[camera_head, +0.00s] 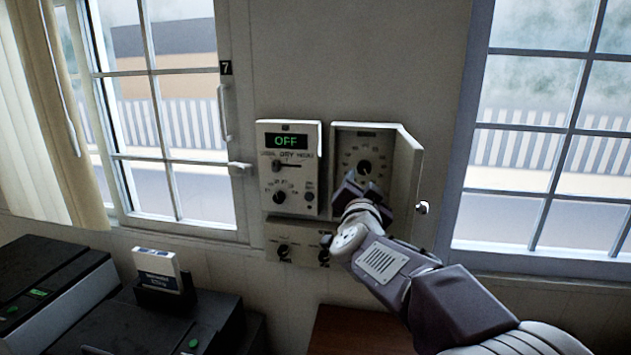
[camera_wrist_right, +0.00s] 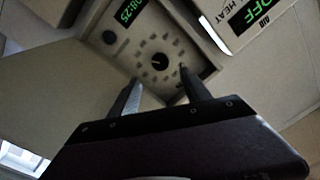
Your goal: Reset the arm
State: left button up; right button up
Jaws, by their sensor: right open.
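My right gripper (camera_head: 358,183) reaches up to the open wall box (camera_head: 376,132) between the windows. In the right wrist view its two fingers (camera_wrist_right: 160,90) are spread apart with nothing between them, facing a dial panel. A round black knob (camera_wrist_right: 160,62) sits in the middle of that panel, ringed by marks, and it also shows in the head view (camera_head: 365,167). The fingertips appear close to the panel, just short of the knob; contact cannot be told. The box's door (camera_head: 406,180) stands open to the right. My left gripper is not in view.
A control unit (camera_head: 290,168) with a green OFF display hangs left of the box. A lower panel with knobs (camera_head: 284,250) is beneath, partly hidden by my arm. Dark machines (camera_head: 60,285) and a white box (camera_head: 157,270) stand at lower left.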

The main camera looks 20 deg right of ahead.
jog(key=s+a+f+n+g+y, duration=0.25)
jog(key=a+f, duration=0.25)
jog(key=f, duration=0.4)
jog(key=s+a+f+n+g+y, duration=0.1)
jog(key=a+f+n+y, duration=0.25)
jog(key=f, duration=0.55)
jog(key=s+a+f+n+g+y, duration=0.1)
jog(key=a+f+n+g+y, duration=0.25)
jog(key=f, duration=0.55)
jog(key=s+a+f+n+g, duration=0.1)
jog(key=s+f+g, duration=0.2)
jog(key=s+f, duration=0.3)
jog(key=s+a+f+n+g, duration=0.2)
jog(key=s+f+g, duration=0.2)
jog(key=s, duration=1)
notch_tip(320, 180, down, 3)
jog(key=shift+a+r, duration=0.1)
jog(key=shift+a, duration=0.05)
